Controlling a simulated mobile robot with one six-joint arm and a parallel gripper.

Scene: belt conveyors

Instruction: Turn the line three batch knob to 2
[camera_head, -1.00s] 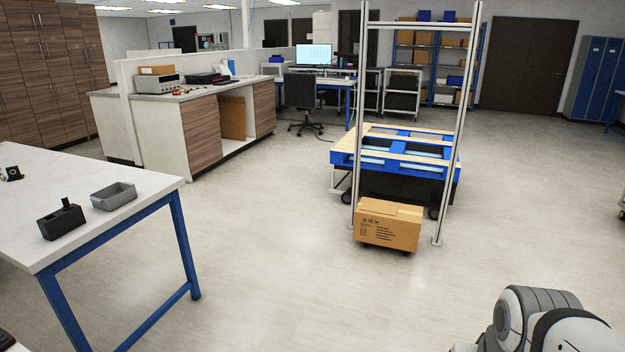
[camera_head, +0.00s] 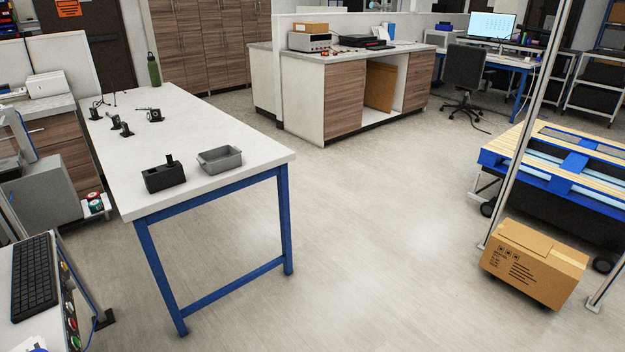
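No knob that I can make out as the line three batch knob shows. A console (camera_head: 42,330) at the lower left edge has a side panel with small red, green and dark controls (camera_head: 71,322). They are seen at a steep angle, and I cannot read labels or tell which are knobs. A black keyboard (camera_head: 34,278) lies on top of the console. My gripper is not in view.
A white table with blue legs (camera_head: 225,192) stands ahead left, bearing a grey bin (camera_head: 219,159) and a black block (camera_head: 163,177). A cardboard box (camera_head: 535,262) and a blue pallet (camera_head: 560,160) are at right. The middle floor (camera_head: 390,230) is clear.

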